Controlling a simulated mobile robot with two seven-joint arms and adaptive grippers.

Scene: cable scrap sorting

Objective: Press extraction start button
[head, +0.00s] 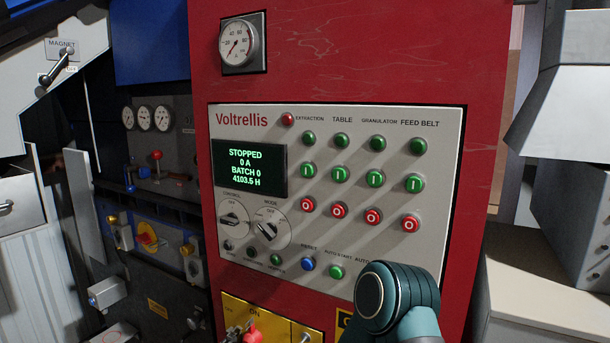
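A light grey Voltrellis control panel (235,185) is set in a red cabinet. The green start button marked I (307,169) in the extraction column is the leftmost of the green I buttons. A green lamp (309,138) is above it, and the red stop button marked O (308,205) is below it. The display (249,168) reads STOPPED, 0 A, BATCH 0, 4103.5 H. A dark teal joint of my own arm covers the panel's lower right corner. Neither of my grippers is in view. Nothing covers the extraction button.
Two rotary selectors (268,231), a blue reset button (307,264) and a green button (337,272) are lower on the panel. A yellow plate with a red switch (252,334) is below. A gauge (241,43) is above. Grey machinery (575,110) stands at the right.

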